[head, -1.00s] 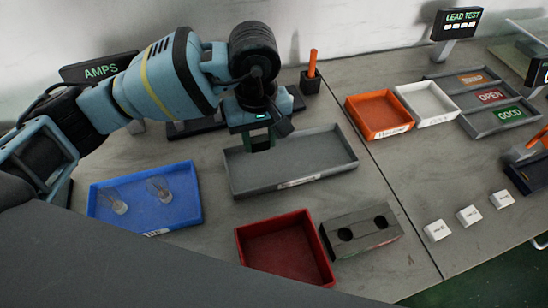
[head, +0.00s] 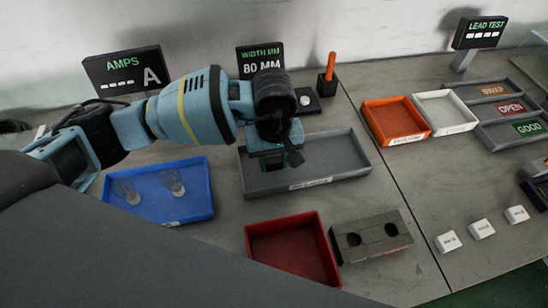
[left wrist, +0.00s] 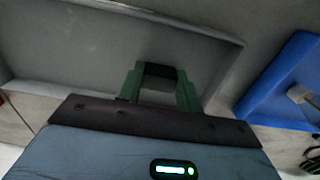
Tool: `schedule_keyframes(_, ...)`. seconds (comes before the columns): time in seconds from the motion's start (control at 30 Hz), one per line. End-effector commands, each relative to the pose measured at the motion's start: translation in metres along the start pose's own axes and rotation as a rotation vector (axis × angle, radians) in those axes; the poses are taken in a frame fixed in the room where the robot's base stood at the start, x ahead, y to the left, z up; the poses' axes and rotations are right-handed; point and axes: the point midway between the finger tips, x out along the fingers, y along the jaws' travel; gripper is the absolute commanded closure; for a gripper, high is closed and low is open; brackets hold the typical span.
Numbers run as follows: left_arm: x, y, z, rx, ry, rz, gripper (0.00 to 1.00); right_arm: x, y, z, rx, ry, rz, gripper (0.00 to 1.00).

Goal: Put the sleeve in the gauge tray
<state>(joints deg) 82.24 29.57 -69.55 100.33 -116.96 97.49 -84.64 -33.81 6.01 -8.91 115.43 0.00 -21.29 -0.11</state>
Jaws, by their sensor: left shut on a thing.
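My left gripper (head: 270,163) is over the long grey tray (head: 345,180) in the head view, fingers pointing down. In the left wrist view its green fingers (left wrist: 160,88) are shut on a small dark piece (left wrist: 160,72), seemingly the sleeve. The piece is over the grey tray's floor, which also shows in the left wrist view (left wrist: 70,50). I cannot tell whether it touches the floor. The tray's front label is too small to read. My right gripper is not in view.
A blue tray (head: 200,207) with two clear pieces is left of the grey tray. A red tray (head: 255,240) and a grey block with two holes (head: 375,250) stand in front. A width display (head: 260,60) reading 80 MM stands behind. Orange (head: 385,135) and white (head: 440,97) bins are right.

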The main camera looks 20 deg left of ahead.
Motion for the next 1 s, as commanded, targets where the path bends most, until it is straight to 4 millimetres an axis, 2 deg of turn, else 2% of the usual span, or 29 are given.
schedule_keyframes(0.17, 0.003, 0.000, 0.000, 0.000, -0.001, 0.000, 0.90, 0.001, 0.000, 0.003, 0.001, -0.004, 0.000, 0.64)
schedule_keyframes(0.2, 0.004, 0.000, 0.000, 0.000, -0.001, 0.000, 0.63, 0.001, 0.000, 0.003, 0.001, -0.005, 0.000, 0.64)
schedule_keyframes(0.37, 0.003, 0.000, 0.000, 0.000, 0.000, 0.000, 0.43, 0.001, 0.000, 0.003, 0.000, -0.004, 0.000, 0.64)
schedule_keyframes(0.63, 0.002, 0.000, 0.000, -0.001, 0.000, 0.000, 0.43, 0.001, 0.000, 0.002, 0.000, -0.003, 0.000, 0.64)
schedule_keyframes(0.77, -0.005, 0.000, -0.001, 0.000, 0.002, 0.002, 0.43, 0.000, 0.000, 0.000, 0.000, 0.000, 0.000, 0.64)
schedule_keyframes(0.87, -0.018, 0.001, -0.001, -0.001, 0.002, 0.003, 0.43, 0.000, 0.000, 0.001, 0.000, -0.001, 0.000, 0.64)
schedule_keyframes(1.0, -0.045, 0.001, -0.001, 0.000, 0.003, 0.003, 0.43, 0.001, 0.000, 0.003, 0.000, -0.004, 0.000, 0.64)
